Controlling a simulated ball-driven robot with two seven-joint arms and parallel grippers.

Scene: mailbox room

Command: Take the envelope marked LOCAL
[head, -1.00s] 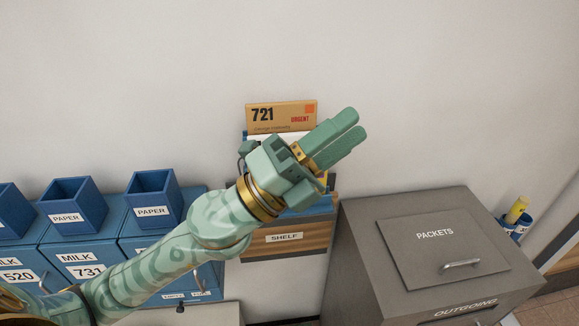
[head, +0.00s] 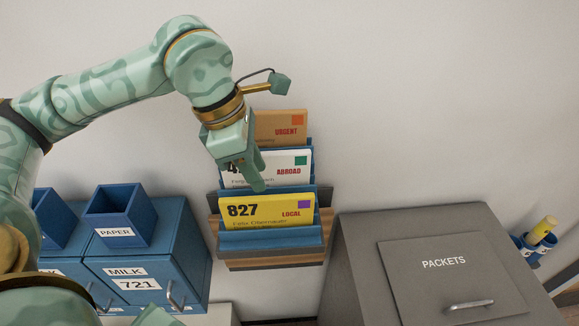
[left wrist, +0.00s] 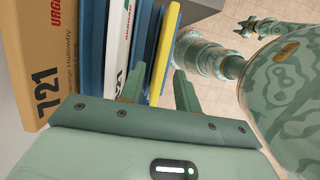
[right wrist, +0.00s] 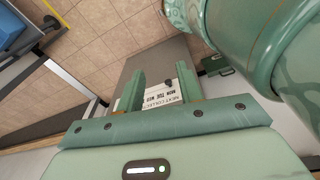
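The yellow envelope marked LOCAL (head: 268,211), numbered 827, stands in the front slot of the blue wall rack (head: 270,239). My left gripper (head: 254,178) points down over the rack, just behind and above this envelope. In the left wrist view the fingers (left wrist: 160,92) are open, with the yellow envelope's edge (left wrist: 163,50) lined up between them; I cannot tell whether they touch it. Behind stand a white envelope marked ABROAD (head: 270,172) and an orange one marked URGENT (head: 282,128). My right gripper (right wrist: 160,90) is open and empty, away from the rack.
Blue MILK boxes (head: 150,262) with PAPER bins (head: 120,213) are at the left. A grey PACKETS box (head: 365,262) stands at the right, with a blue cup (head: 530,247) holding a yellow roll beyond it. The wall above the rack is bare.

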